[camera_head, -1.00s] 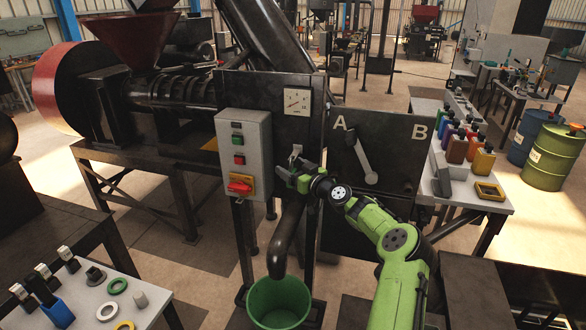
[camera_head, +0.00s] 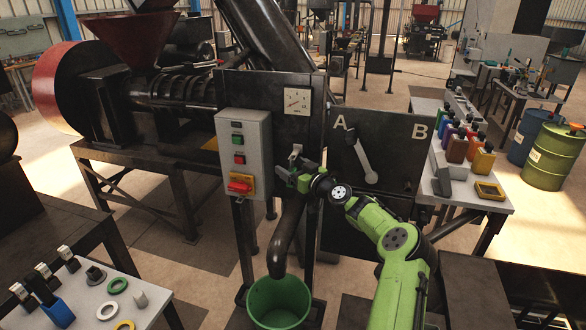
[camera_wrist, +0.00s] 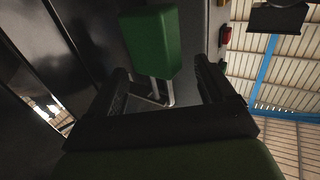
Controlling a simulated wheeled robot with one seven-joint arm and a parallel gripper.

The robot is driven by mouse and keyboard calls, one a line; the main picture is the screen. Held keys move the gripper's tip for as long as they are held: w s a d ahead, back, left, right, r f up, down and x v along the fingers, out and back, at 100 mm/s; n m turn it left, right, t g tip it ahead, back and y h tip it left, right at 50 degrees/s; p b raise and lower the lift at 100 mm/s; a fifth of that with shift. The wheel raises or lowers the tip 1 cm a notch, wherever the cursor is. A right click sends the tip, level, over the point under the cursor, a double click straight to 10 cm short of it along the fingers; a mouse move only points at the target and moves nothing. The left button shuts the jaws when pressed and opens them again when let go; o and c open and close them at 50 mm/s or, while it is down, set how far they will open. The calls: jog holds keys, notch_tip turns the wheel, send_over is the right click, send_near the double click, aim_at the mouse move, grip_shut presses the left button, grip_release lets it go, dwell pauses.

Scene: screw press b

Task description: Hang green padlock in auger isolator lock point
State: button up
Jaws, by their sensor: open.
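The green padlock (camera_wrist: 150,42) shows in the wrist view as a green block just beyond my fingertips. A thin grey metal loop (camera_wrist: 155,98) shows below it, between my fingers. My gripper (camera_wrist: 165,82) is open, with one dark finger on each side of that loop. In the head view my gripper (camera_head: 285,173) is close to the dark machine panel, just right of the grey control box. The red and yellow isolator switch (camera_head: 240,186) is low on that box. I cannot tell whether the padlock hangs from anything; its support is hidden.
A grey control box (camera_head: 257,145) stands left of my gripper. A dark downpipe (camera_head: 284,240) and green bucket (camera_head: 279,303) are below. A lever (camera_head: 362,155) is on the A/B panel to the right. A table with rings (camera_head: 140,318) is at front left.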

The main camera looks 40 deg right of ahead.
jog(key=s+d+b, duration=0.1)
jog(key=s+b, duration=0.1)
jog(key=s, duration=1.3)
jog(key=shift+s, duration=0.4)
jog(key=shift+d, duration=0.1)
